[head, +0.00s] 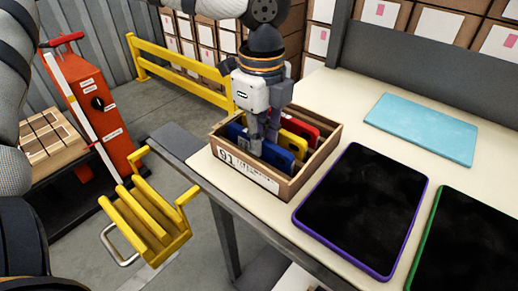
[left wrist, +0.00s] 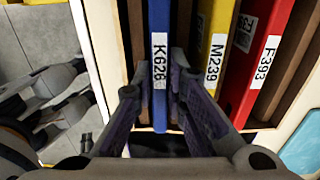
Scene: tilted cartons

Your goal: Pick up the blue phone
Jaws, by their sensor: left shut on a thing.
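An open cardboard carton (head: 245,180) with a "91" label stands on the table's left part in the head view. A blue phone (head: 279,158), a yellow phone (head: 293,144) and a red phone (head: 301,129) stand on edge in its slots. My left gripper (head: 262,145) points down into the carton at the blue phone. In the left wrist view the left gripper (left wrist: 155,88) has a finger on each side of the blue phone (left wrist: 159,25), labelled K626, and is shut on it. The yellow phone (left wrist: 213,45) and red phone (left wrist: 262,60) stand beside it.
A purple-edged tablet (head: 362,210), a green-edged tablet (head: 470,245) and a light blue flat slab (head: 422,128) lie on the table (head: 335,105) to the right. A grey panel (head: 440,68) borders the back. A yellow rack (head: 150,222) stands left of the table.

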